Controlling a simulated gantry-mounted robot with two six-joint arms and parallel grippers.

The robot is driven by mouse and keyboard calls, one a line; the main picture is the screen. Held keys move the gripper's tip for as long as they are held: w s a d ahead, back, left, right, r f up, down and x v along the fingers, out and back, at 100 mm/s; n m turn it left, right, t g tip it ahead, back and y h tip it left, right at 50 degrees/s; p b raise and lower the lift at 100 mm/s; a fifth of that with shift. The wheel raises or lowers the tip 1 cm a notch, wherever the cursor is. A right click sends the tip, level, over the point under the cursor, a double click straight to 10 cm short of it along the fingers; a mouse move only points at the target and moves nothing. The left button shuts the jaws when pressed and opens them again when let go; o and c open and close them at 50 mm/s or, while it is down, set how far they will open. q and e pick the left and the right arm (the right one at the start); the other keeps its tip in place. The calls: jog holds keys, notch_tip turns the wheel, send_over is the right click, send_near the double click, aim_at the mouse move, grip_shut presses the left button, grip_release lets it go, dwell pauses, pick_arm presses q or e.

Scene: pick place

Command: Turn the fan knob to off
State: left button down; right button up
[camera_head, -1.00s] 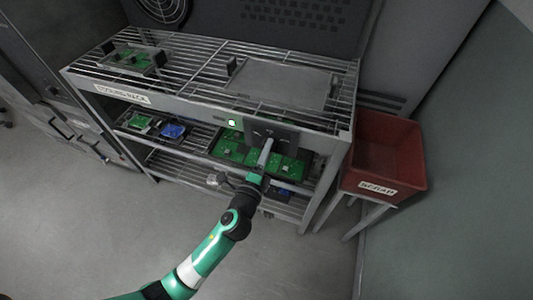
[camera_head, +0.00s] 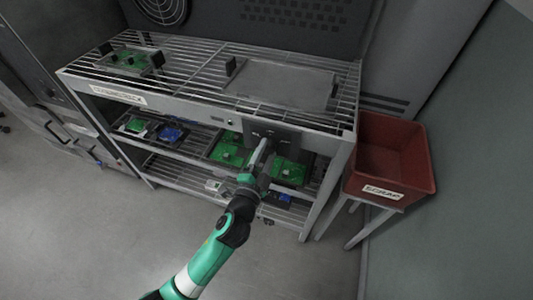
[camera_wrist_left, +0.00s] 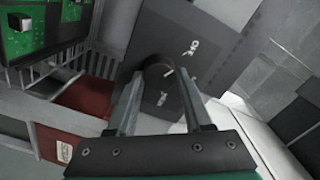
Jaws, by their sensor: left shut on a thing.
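The fan knob (camera_wrist_left: 157,70) is a dark round knob on a dark grey panel (camera_wrist_left: 200,28) with small white marks in the left wrist view. The panel (camera_head: 286,136) is on the front of the rack in the head view, where my arm hides the knob. My left gripper (camera_head: 263,146) reaches up to the panel. In the left wrist view its two fingers (camera_wrist_left: 157,88) are shut on the knob, one on each side. The small indicator (camera_head: 230,122) left of the panel is unlit. My right gripper is not in view.
The metal rack (camera_head: 190,82) holds a grey plate (camera_head: 282,84) and a green circuit board (camera_head: 130,60) on top. More boards lie on the shelf below. A red scrap bin (camera_head: 390,160) stands on a stand at right. The floor in front is clear.

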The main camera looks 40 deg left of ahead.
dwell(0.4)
pick_arm(q)
jog(key=shift+c, duration=1.5)
grip_release()
jog(key=p+v, duration=0.1)
jog(key=v, duration=1)
jog(key=shift+s+d, duration=0.15)
jog(key=shift+s, duration=0.1)
